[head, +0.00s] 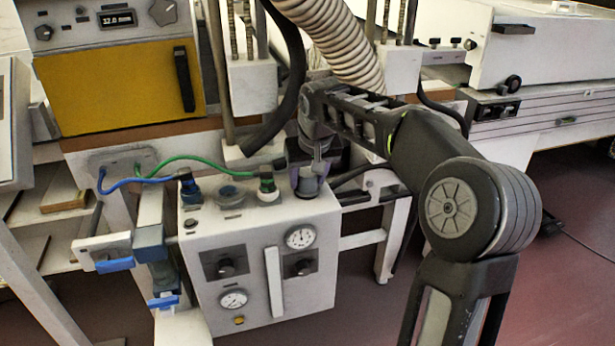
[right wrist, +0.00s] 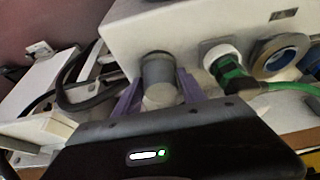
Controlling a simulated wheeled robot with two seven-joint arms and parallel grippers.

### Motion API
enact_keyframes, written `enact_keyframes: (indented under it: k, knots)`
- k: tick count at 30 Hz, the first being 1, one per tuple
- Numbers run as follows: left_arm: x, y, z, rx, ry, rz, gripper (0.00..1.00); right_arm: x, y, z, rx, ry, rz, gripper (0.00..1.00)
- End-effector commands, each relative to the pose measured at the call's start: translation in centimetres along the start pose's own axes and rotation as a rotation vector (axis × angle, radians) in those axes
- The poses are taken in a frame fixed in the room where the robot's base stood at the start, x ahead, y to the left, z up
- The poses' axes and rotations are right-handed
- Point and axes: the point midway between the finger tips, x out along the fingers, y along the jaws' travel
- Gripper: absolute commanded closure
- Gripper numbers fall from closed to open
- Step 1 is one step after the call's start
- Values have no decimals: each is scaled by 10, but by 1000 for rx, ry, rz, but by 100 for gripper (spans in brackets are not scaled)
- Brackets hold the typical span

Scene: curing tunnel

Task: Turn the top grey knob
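The top grey knob (head: 307,186) stands on the top face of the white control box (head: 210,290), at the right end of a row of fittings. My right gripper (head: 310,170) reaches down to it from above. In the right wrist view the grey knob (right wrist: 158,78) sits between the two purple fingers of my right gripper (right wrist: 160,88). The fingers lie close against both its sides, with no clear gap showing. The gripper body hides part of the fingers. My left gripper is not in view.
A green-cabled connector (head: 267,188) stands just left of the knob, then a grey-blue round fitting (head: 230,196) and a blue-cabled connector (head: 189,190). Gauges and dark knobs are on the box front. A ribbed hose (head: 335,40) hangs behind my right arm.

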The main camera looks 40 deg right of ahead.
Motion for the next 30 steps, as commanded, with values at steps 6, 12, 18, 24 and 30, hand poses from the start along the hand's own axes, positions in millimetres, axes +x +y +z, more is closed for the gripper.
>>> enact_keyframes:
  k: [6,12,18,24,30]
  knots:
    - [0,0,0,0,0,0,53,0,0,0,0,0,0,71]
    - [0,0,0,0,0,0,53,0,0,0,0,0,0,87]
    - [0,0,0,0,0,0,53,0,0,0,2,0,1,98]
    - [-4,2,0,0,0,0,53,-1,-2,-1,85,-1,37,98]
    - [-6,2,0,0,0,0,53,0,-1,0,181,-1,75,98]
